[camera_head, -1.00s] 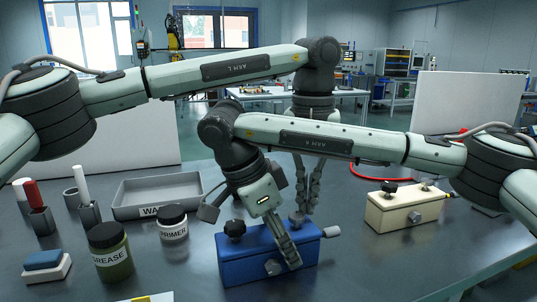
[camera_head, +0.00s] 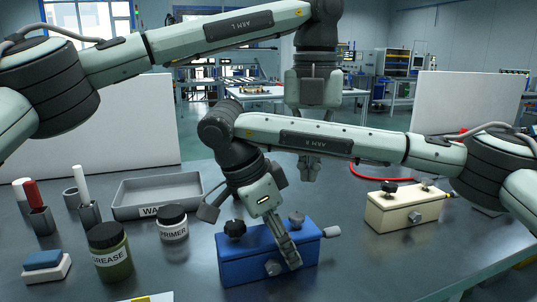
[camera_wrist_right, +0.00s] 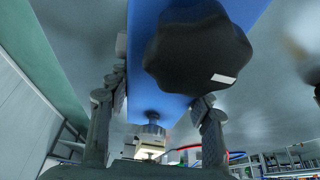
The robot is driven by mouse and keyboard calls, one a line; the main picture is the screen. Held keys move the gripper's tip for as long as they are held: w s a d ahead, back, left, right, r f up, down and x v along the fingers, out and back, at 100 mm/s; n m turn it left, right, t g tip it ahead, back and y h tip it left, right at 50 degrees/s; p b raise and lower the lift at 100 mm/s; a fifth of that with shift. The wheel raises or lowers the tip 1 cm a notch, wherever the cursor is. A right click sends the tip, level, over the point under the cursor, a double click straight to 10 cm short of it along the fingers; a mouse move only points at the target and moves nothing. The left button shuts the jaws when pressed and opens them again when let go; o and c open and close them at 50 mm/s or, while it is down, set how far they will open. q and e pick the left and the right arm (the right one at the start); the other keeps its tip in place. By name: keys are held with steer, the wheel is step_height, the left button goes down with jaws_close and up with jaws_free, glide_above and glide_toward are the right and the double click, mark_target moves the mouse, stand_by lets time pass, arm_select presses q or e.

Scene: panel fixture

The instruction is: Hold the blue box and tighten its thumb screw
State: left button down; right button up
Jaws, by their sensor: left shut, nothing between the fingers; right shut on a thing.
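The blue box (camera_head: 245,262) stands on the table in the head view. It has two dark knobs on top, one at the left (camera_head: 235,228) and one at the right (camera_head: 297,218), a grey knob (camera_head: 273,268) in front and a pale one (camera_head: 332,231) at its right end. I cannot tell which is the thumb screw. My right gripper (camera_head: 290,256) is shut across the box, one finger down its front face. The wrist view shows the blue box (camera_wrist_right: 150,60) between the fingers (camera_wrist_right: 155,105), with a large dark knob (camera_wrist_right: 198,50) close by. My left gripper (camera_head: 309,170) is shut and empty, above and behind the box.
A cream box (camera_head: 400,215) with similar knobs stands at the right, by a red hose (camera_head: 365,176). A grey tray (camera_head: 155,212), a primer jar (camera_head: 173,224), a grease jar (camera_head: 110,255) and pen holders (camera_head: 90,214) are at the left. The front right table is clear.

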mark_target(306, 220)
arm_select(q)
steer(key=shift+a+f, duration=0.45)
steer(key=shift+f, duration=0.55)
steer(key=shift+a+f, duration=0.4)
steer(key=shift+f, duration=0.65)
steer(key=shift+a+f, duration=0.45)
steer(key=shift+f, duration=0.55)
steer(key=shift+s, duration=0.15)
steer(key=shift+d, duration=0.8)
steer(key=shift+s+d, duration=0.15)
steer(key=shift+d, duration=0.05)
steer(key=shift+s+d, duration=0.1)
steer(key=shift+d, duration=0.05)
steer(key=shift+d, duration=0.1)
